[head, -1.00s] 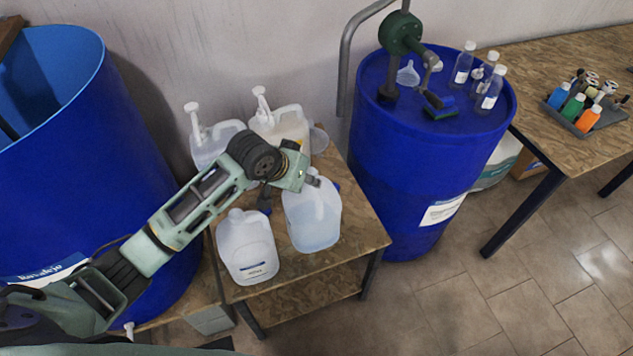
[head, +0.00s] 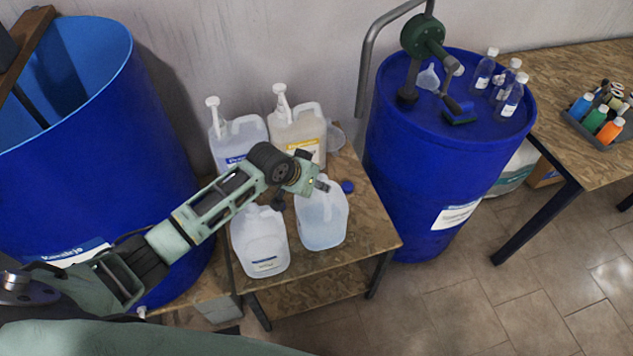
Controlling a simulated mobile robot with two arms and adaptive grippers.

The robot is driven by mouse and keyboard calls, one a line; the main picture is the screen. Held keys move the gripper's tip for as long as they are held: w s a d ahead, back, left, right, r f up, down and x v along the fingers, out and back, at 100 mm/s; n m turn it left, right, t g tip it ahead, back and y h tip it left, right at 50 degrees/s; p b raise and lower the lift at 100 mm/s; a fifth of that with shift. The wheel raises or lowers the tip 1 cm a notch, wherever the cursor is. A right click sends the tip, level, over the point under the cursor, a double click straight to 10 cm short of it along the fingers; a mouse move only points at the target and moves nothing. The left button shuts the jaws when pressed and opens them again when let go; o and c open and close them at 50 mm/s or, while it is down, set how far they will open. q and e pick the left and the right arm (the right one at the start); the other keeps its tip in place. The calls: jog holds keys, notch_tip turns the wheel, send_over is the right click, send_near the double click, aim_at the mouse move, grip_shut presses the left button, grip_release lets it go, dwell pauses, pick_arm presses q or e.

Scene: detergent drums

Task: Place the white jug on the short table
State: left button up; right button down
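The short table (head: 365,240) has a wood-grain top and a lower shelf. On it at the front right stands a whitish translucent jug (head: 321,222), upright, with pale liquid. A similar labelled jug (head: 260,245) stands to its left. Behind are two pump-topped jugs, one with a blue label (head: 233,130) and one with a yellow label (head: 300,125). My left gripper (head: 318,188) is at the top of the front right jug. The jug's neck and handle are partly hidden, and I cannot tell whether the fingers hold it. My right gripper is out of view.
A large open blue drum (head: 90,140) stands left, close to my arm. A closed blue drum (head: 425,155) with a green hand pump (head: 422,35) and bottles (head: 498,85) stands right. A blue cap (head: 347,187) lies on the table. The table's front right corner is bare.

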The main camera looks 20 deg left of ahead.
pick_arm(q)
jog(key=o, duration=0.4)
jog(key=shift+c, duration=0.2)
jog(key=shift+r, duration=0.1)
jog(key=b+v, duration=0.1)
jog(key=v, duration=1.1)
